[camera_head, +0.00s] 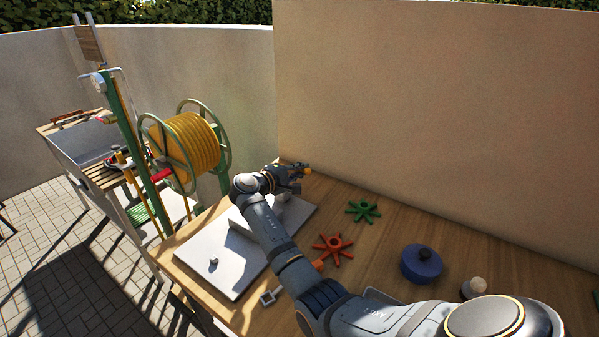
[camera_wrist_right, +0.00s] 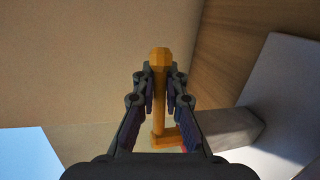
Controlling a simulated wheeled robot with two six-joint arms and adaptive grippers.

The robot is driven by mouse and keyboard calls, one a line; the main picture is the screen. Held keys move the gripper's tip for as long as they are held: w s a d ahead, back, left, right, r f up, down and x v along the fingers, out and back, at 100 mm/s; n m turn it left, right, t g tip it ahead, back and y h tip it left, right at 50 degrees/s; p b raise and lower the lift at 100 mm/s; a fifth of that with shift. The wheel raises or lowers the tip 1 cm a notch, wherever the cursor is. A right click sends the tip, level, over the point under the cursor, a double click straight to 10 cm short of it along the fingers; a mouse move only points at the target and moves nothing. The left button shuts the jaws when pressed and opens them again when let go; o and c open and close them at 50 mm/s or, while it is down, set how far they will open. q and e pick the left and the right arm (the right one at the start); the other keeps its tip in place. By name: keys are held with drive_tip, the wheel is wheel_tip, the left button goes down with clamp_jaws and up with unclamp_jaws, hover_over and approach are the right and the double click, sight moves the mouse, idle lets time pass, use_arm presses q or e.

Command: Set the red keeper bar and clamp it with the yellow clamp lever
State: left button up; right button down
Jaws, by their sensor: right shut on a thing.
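My right gripper (camera_head: 298,172) is over the far end of the white board, by the wall. The lever's lower part (camera_wrist_right: 165,138) shows between the fingers, beside a grey block. My left gripper is out of view.
The white board (camera_head: 205,245) lies on the wooden table (camera_head: 380,215). A tan wall (camera_head: 430,110) rises behind. A hose reel (camera_head: 188,145) stands left.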

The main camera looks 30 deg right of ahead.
drive_tip(key=shift+d, duration=0.1)
drive_tip(key=c, duration=1.4)
unclamp_jaws()
drive_tip(key=shift+s+d, duration=0.15)
drive_tip(key=shift+s, duration=0.05)
drive_tip(key=shift+a, duration=0.35)
drive_tip(key=v, duration=0.7)
